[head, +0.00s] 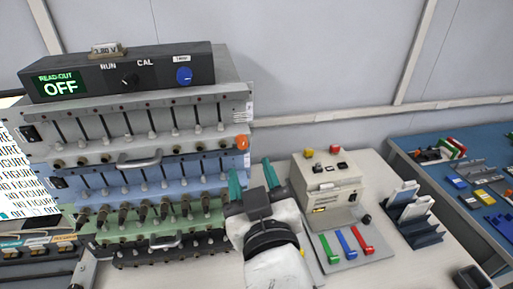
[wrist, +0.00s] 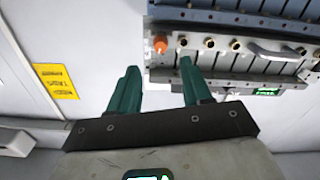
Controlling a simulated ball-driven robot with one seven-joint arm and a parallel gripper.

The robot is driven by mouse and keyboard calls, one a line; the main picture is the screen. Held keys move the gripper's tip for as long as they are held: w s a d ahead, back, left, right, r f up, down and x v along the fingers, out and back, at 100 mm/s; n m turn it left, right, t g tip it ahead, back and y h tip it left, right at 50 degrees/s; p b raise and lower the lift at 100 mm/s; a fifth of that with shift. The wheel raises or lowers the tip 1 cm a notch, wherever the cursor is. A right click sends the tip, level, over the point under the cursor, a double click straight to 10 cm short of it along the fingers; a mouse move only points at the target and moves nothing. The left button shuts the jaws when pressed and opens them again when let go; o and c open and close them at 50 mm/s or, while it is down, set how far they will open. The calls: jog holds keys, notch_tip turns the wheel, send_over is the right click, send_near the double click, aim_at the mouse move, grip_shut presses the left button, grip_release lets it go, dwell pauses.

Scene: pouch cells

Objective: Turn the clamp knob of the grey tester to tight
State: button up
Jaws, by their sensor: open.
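The grey tester (head: 140,115) is the top unit of a stack at the left of the head view. An orange knob (head: 242,143), likely its clamp knob, sits at the right end of its front ledge. My gripper (head: 253,178) is open and empty, with teal fingers, below and slightly right of the knob. The wrist view shows the stack upside down. There the orange knob (wrist: 160,45) lies ahead of the gap between the open fingers (wrist: 158,68), apart from both. I cannot tell the knob's turn setting.
A blue tester (head: 150,178) and a green one (head: 160,222) sit below the grey one. A black read-out box (head: 150,72) on top shows OFF. A beige machine (head: 328,185) and a tray with coloured levers (head: 345,245) stand right of my gripper. A metal handle (wrist: 275,52) projects beside the knob's row.

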aim_at(243, 146)
jog(key=p+x, duration=0.1)
jog(key=x, duration=0.6)
jog(key=shift+w+a, duration=0.15)
jog(key=shift+w, duration=0.1)
jog(key=shift+f, duration=0.1)
grip_shut()
